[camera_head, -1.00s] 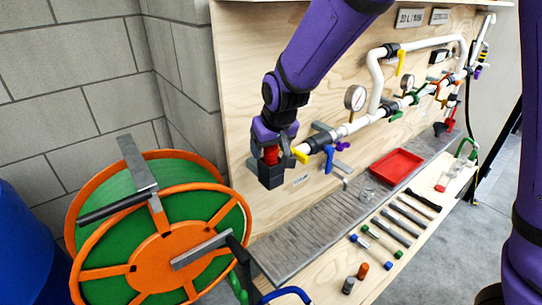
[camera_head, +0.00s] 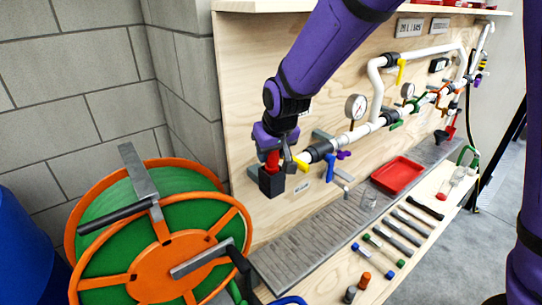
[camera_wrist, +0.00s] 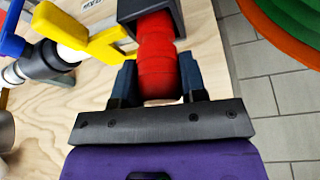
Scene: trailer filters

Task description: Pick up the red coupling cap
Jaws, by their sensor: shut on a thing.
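The red coupling cap (camera_wrist: 158,62) shows between the two fingers of my gripper (camera_wrist: 158,85) in the wrist view. My gripper is shut on it. The cap's far end is at a dark square holder (camera_wrist: 185,15) on the panel; how deep it sits in the holder is hidden. In the head view the red cap (camera_head: 273,160) shows below my gripper (camera_head: 274,150), just above the dark holder (camera_head: 272,182).
A yellow handle (camera_wrist: 95,40) is close beside the cap. A blue handle (camera_head: 329,165) and white pipe with gauges run right along the wooden panel. A green and orange hose reel (camera_head: 160,260) stands below left. A red tray (camera_head: 398,174) and several tools lie on the bench.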

